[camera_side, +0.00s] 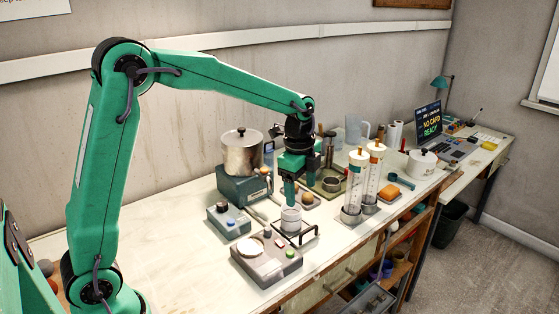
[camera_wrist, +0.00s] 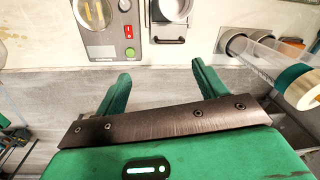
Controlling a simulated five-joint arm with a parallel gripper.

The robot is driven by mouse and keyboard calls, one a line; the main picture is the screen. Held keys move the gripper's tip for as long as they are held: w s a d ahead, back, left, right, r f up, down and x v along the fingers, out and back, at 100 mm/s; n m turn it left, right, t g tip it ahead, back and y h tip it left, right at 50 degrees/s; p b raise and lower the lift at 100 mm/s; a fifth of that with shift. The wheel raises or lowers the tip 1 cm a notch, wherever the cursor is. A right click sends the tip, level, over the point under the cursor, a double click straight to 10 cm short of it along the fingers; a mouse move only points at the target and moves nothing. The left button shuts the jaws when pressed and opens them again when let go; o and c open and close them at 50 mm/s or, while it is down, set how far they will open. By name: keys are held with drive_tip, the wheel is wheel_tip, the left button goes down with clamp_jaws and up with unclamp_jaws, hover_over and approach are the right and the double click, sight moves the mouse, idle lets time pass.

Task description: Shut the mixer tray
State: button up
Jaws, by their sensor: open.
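A pale tray (camera_side: 284,229) with a dark bar handle (camera_side: 306,238) stands out on the bench, with a small white cup (camera_side: 290,219) on it. I take it for the mixer tray; the side view does not clearly show how far out it is. In the wrist view the tray (camera_wrist: 186,32) and its handle (camera_wrist: 168,40) are at the top, beyond my fingers. My gripper (camera_side: 303,188) points down above and near the cup in the side view. In the wrist view my gripper (camera_wrist: 162,80) is open, with nothing between the fingers.
A grey device (camera_side: 267,262) with red and green buttons stands beside the tray. Clear tubes (camera_side: 355,181) stand on its other side. A steel pot (camera_side: 242,152) on a teal base (camera_side: 243,189) is behind.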

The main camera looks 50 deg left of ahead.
sight(310, 229)
drive_tip(key=w+f+m, duration=0.2)
drive_tip(key=f, duration=0.1)
drive_tip(key=w+f+m+g, duration=0.1)
drive_tip(key=w+f, duration=0.1)
drive_tip(key=shift+d+f, duration=0.1)
drive_tip(key=shift+f, duration=0.05)
drive_tip(key=shift+s+f, duration=0.1)
drive_tip(key=shift+f, duration=3.8)
drive_tip(key=c, duration=1.1)
drive_tip(key=a, duration=1)
drive_tip(key=shift+w+a+r, duration=0.1)
drive_tip(key=shift+w+a, duration=0.1)
drive_tip(key=shift+c, duration=0.2)
drive_tip(key=o, duration=1.1)
drive_tip(key=shift+s, duration=0.1)
